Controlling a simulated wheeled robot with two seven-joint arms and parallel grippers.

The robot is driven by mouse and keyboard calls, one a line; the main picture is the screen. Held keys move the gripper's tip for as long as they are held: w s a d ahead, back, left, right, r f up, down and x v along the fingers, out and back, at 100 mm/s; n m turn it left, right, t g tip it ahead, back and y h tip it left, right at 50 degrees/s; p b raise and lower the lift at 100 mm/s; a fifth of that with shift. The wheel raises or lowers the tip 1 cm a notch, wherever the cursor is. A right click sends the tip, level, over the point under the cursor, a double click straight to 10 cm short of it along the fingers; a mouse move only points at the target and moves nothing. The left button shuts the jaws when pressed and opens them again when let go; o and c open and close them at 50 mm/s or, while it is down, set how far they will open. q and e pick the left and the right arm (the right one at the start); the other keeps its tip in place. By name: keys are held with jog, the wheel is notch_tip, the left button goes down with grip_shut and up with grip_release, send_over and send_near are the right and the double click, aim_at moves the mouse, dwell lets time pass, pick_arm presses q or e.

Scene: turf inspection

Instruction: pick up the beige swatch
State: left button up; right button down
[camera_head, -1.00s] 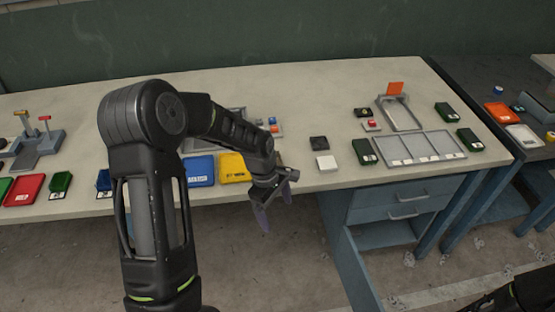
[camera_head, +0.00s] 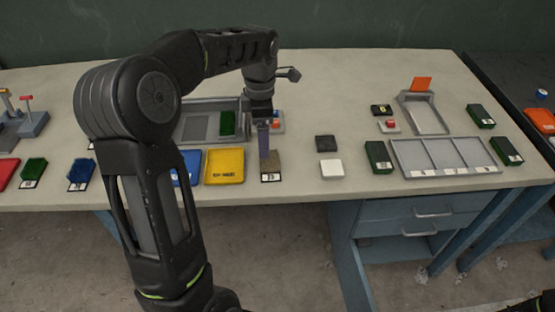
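The beige swatch (camera_head: 275,160), a small brownish-beige turf piece with a white number label at its front, lies near the front edge of the table. My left gripper (camera_head: 264,152) points down at it, with the fingers in front of or against the swatch's left part. The fingers overlap in this view, so I cannot tell whether they are open or whether they touch the swatch.
A yellow tray (camera_head: 224,167) and a partly hidden blue tray lie left of the swatch. A grey tray with a green swatch (camera_head: 227,123) is behind. A black block (camera_head: 326,143) and white block (camera_head: 332,169) lie right, before a three-compartment tray (camera_head: 445,155).

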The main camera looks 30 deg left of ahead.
aim_at(270, 165)
pick_arm(q)
jog(key=shift+s+r, duration=0.15)
jog(key=shift+s, duration=0.15)
jog(key=shift+w+f, duration=0.15)
jog(key=shift+f, duration=1.25)
jog(key=shift+f, duration=0.1)
jog(key=shift+f+p, duration=0.3)
jog(key=shift+p, duration=0.05)
notch_tip(270, 165, down, 4)
jog(key=shift+d+f+p, duration=0.1)
jog(key=shift+f+p, duration=0.1)
jog(key=shift+p, duration=0.25)
jog(key=shift+c, duration=0.4)
jog(key=c, duration=1.3)
